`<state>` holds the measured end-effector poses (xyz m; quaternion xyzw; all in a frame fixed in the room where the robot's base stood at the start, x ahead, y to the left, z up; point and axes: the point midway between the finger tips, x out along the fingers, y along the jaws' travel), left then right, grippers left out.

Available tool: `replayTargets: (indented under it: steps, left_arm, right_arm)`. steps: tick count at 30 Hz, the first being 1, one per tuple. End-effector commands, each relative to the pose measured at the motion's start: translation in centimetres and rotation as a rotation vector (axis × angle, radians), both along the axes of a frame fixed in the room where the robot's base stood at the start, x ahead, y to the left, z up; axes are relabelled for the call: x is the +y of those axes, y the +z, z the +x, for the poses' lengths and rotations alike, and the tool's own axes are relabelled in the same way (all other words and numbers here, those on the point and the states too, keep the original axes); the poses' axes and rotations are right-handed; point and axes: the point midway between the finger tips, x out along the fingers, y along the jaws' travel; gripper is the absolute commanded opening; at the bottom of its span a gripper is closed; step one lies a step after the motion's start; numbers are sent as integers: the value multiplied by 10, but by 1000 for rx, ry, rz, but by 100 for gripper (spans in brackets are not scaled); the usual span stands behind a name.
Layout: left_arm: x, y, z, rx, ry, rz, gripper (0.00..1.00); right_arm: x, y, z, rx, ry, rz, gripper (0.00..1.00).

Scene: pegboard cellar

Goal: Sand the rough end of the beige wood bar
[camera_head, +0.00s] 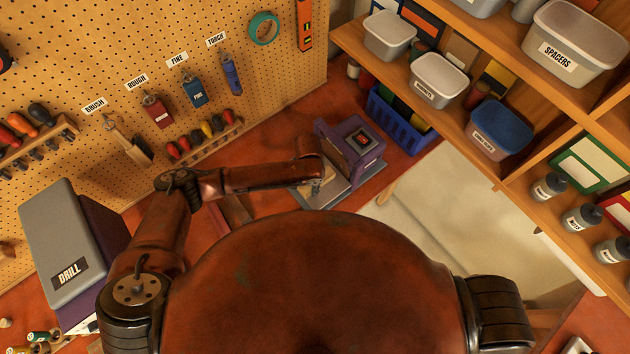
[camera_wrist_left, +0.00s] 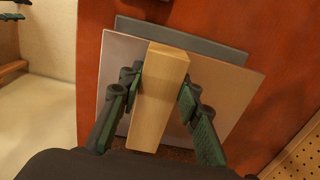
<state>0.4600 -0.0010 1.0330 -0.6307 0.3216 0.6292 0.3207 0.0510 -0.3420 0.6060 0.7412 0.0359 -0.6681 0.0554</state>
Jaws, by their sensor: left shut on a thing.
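The beige wood bar (camera_wrist_left: 160,95) is between the two green-padded fingers of my left gripper (camera_wrist_left: 159,84) in the left wrist view. The gripper is shut on it. The bar's far end lies over a pale flat plate, with a grey slab behind it; I cannot tell if it touches. In the head view my left gripper (camera_head: 316,182) is small, over the grey base of a purple device (camera_head: 350,150); the bar is not clear there. Which end is rough does not show. A red tool labelled ROUGH (camera_head: 157,111) and a blue one labelled FINE (camera_head: 194,91) hang on the pegboard.
A grey box labelled DRILL (camera_head: 62,240) stands at the left. The pegboard (camera_head: 95,45) rises behind the red bench. A blue crate (camera_head: 398,122) stands beyond the purple device, and shelves with tubs (camera_head: 438,80) fill the right. Pale floor is clear at right.

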Motion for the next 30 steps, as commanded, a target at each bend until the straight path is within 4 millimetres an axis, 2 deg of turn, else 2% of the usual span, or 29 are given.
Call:
replayTargets:
  steps: [8,30]
  left_arm:
    - [3,8,-2,-1,-1,-1,0]
    - [3,78,-1,-2,-1,1,0]
  right_arm:
    - [0,0,0,0,0,0,40]
    - [5,0,0,0,-1,5,40]
